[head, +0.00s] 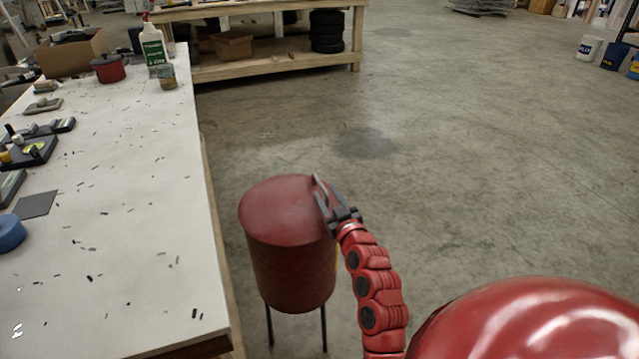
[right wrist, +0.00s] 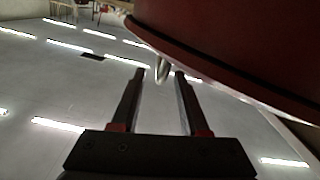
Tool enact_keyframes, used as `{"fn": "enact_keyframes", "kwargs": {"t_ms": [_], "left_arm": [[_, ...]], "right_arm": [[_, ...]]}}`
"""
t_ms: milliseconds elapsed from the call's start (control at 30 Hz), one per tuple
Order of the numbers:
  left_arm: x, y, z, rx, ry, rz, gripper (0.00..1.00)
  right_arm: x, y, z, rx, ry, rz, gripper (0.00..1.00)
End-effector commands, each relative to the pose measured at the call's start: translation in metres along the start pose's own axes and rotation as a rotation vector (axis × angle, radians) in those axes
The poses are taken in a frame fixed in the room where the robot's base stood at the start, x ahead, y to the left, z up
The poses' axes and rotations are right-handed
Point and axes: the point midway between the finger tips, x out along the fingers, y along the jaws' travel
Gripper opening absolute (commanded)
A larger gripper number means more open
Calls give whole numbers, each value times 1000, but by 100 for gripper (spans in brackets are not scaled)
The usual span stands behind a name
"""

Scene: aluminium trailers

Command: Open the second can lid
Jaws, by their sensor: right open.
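A red can (head: 290,265) stands on thin dark legs beside the white table. Its round red lid (head: 280,207) lies flat on top and looks shut. My right gripper (head: 321,193) is at the right edge of the lid, its fingers spread. In the right wrist view, the open fingers (right wrist: 162,73) reach toward the dark red rim of the can (right wrist: 240,55). A small pale metal tab (right wrist: 162,67) shows between the fingertips, below the rim. Whether the fingers touch it, I cannot tell. My left gripper is not in view.
The white table (head: 120,220) stands close on the can's left, with tools, a white bottle (head: 153,48) and a small red pot (head: 108,69) on it. A wooden shelf bench (head: 270,68) is behind.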

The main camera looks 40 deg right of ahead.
Motion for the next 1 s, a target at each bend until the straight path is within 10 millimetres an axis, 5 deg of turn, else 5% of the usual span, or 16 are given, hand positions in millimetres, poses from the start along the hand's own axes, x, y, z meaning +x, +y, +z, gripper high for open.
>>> {"fn": "enact_keyframes", "kwargs": {"t_ms": [300, 733, 1000], "left_arm": [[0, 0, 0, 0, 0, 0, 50], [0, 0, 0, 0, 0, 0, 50], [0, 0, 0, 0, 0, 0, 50]], "right_arm": [[50, 0, -1, 1, 2, 1, 45], [59, 0, 1, 0, -2, 0, 45], [59, 0, 1, 0, -1, 0, 0]]}}
